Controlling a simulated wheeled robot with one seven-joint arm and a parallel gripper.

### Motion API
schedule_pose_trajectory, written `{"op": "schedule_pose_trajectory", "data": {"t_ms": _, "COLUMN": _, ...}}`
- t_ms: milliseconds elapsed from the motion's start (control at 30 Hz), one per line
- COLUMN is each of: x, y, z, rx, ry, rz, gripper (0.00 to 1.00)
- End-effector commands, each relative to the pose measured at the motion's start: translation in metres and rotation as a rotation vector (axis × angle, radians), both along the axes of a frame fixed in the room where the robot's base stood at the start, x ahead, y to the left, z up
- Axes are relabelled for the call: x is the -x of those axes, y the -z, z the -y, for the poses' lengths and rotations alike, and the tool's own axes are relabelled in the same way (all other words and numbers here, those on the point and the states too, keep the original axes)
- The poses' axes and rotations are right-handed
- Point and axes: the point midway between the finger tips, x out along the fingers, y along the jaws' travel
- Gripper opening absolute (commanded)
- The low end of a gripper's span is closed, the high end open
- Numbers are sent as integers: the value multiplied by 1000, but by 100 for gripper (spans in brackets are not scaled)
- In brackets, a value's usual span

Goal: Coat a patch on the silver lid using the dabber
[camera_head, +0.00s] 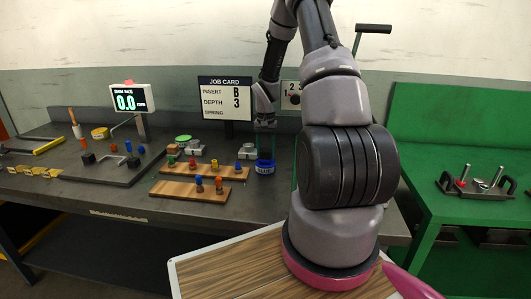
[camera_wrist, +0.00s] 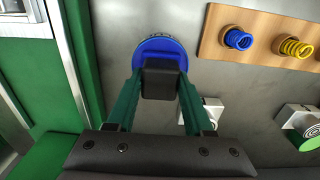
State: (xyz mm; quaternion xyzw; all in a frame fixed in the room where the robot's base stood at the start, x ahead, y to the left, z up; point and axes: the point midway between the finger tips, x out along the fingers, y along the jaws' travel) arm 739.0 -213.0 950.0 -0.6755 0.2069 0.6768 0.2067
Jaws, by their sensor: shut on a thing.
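My gripper (camera_wrist: 163,85) is shut on a black block, which I take to be the dabber (camera_wrist: 160,77). The block is between its green fingers, over a round blue pad or pot (camera_wrist: 160,48); I cannot tell whether they touch. In the head view, my gripper (camera_head: 265,150) points down at the blue pot (camera_head: 265,168), which has a pale label and stands near the bench's right end. The dabber is hard to make out there. I cannot surely pick out the silver lid; pale holders with round tops (camera_head: 247,151) (camera_wrist: 212,104) stand nearby.
Wooden strips (camera_head: 170,188) with coloured springs or pegs lie left of the pot. A job card (camera_head: 225,98) stands behind, with a shim-size display (camera_head: 131,98) further left. A green bench (camera_head: 470,207) is at the right. Bare bench (camera_head: 120,203) shows along the front.

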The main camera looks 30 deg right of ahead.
Motion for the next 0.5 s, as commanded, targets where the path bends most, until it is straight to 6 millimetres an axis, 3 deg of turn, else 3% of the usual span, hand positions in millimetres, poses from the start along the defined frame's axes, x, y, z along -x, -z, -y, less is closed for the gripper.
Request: {"op": "schedule_pose_trajectory", "data": {"t_ms": 500, "x": -1, "y": -44, "z": 0, "rx": 1, "ry": 1, "rz": 3, "gripper": 7}}
